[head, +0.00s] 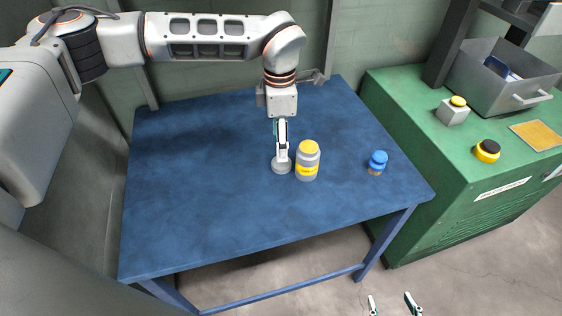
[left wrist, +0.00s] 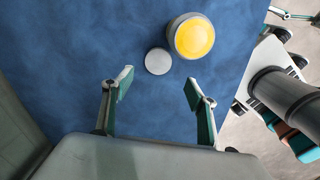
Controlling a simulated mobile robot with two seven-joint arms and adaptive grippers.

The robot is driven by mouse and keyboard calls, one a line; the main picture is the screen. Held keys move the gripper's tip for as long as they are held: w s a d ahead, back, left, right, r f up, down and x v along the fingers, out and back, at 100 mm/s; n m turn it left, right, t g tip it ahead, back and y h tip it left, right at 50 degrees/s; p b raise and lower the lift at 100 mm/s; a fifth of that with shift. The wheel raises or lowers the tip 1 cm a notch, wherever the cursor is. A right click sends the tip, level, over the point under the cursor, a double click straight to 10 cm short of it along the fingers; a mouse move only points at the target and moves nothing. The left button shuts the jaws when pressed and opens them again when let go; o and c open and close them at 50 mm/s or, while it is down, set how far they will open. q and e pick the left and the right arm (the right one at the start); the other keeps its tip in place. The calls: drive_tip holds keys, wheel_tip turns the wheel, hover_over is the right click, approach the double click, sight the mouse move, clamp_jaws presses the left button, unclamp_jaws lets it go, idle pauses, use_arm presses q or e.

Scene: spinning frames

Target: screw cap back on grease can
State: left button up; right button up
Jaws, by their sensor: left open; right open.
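The grease can (head: 307,168) stands upright on the blue table, with a grey body, a yellow band and a yellow top. The grey disc-shaped cap (head: 279,168) lies on the table just left of the can. In the left wrist view the round yellow can top (left wrist: 195,37) and the cap (left wrist: 158,61) sit close together, ahead of the fingertips. My left gripper (head: 282,154) points down near the cap and partly covers it in the head view; its open, empty fingers (left wrist: 157,88) show in the left wrist view. My right gripper (head: 390,304) is open and empty, beyond the table's front edge.
A blue-lidded jar (head: 378,159) stands near the table's right side. A green cabinet (head: 425,190) at the right holds a grey bin (head: 500,80), two button boxes and a yellow pad (head: 540,135). The left half of the blue table (head: 190,190) is clear.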

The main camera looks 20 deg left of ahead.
sight(281, 164)
use_arm(q)
drive_tip(key=shift+f, duration=0.1)
drive_tip(key=shift+f, duration=1.2)
drive_tip(key=shift+f, duration=0.1)
drive_tip(key=f, duration=0.5)
drive_tip(key=shift+w, duration=0.3)
drive_tip(key=shift+d, duration=0.1)
drive_tip(key=c, duration=0.8)
